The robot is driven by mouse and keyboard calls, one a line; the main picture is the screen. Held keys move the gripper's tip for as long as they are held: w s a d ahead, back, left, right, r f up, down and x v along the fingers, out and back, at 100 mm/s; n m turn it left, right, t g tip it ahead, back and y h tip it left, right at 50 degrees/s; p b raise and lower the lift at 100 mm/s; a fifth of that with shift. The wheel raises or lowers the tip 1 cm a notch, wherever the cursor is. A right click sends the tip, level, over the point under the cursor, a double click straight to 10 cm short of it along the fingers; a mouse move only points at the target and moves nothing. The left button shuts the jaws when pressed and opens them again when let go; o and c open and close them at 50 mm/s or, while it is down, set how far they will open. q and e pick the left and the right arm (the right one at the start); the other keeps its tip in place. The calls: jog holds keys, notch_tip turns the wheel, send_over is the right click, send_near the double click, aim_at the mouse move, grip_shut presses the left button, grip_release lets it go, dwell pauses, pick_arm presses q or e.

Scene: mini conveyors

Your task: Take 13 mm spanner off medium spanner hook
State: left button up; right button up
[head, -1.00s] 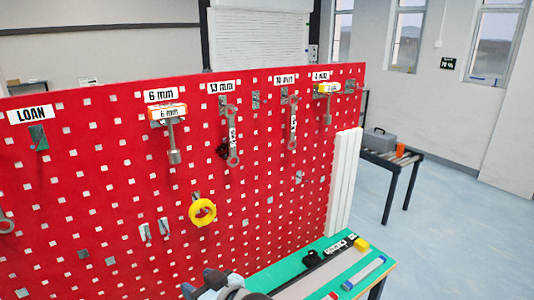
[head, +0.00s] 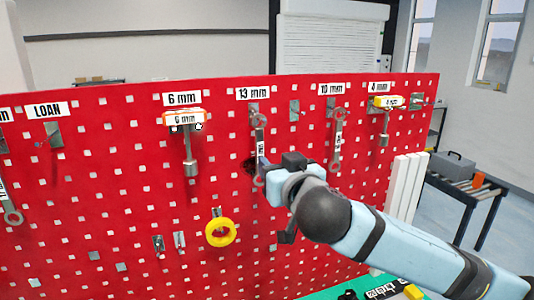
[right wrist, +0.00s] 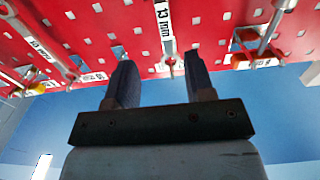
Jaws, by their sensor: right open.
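The 13 mm spanner (head: 259,138) hangs upright from a hook (head: 253,107) under the 13 mm label (head: 253,93) on the red pegboard. Its lower end is partly hidden by my right gripper. In the right wrist view the spanner (right wrist: 165,32), with its 13 mm tag, lies beyond and roughly between the fingertips. My right gripper (head: 272,166) is open and empty, close to the spanner's lower half; whether it touches cannot be told. Its two dark fingers show apart in the right wrist view (right wrist: 158,75). My left gripper is not in view.
The red pegboard (head: 110,230) also holds a 6 mm tool (head: 190,155) to the left, a 10 mm spanner (head: 338,140) and a 4 mm tool (head: 384,130) to the right. A yellow ring (head: 221,232) hangs below. White strips (head: 405,185) stand at the board's right edge.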

aim_at(260, 152)
jog(key=p+x, duration=0.1)
jog(key=x, duration=0.5)
jog(key=shift+w+a+r+p, duration=0.1)
jog(key=shift+w+a+p, duration=0.1)
jog(key=shift+w+p, duration=0.15)
jog(key=x, duration=0.1)
jog(key=p+x, duration=0.1)
jog(key=x, duration=0.1)
jog(key=shift+w+a, duration=0.2)
jog(key=shift+a, duration=0.2)
jog(key=shift+w+a+f+p, duration=0.1)
jog(key=shift+w+f+p, duration=0.2)
jog(key=shift+w+f, duration=0.1)
grip_shut()
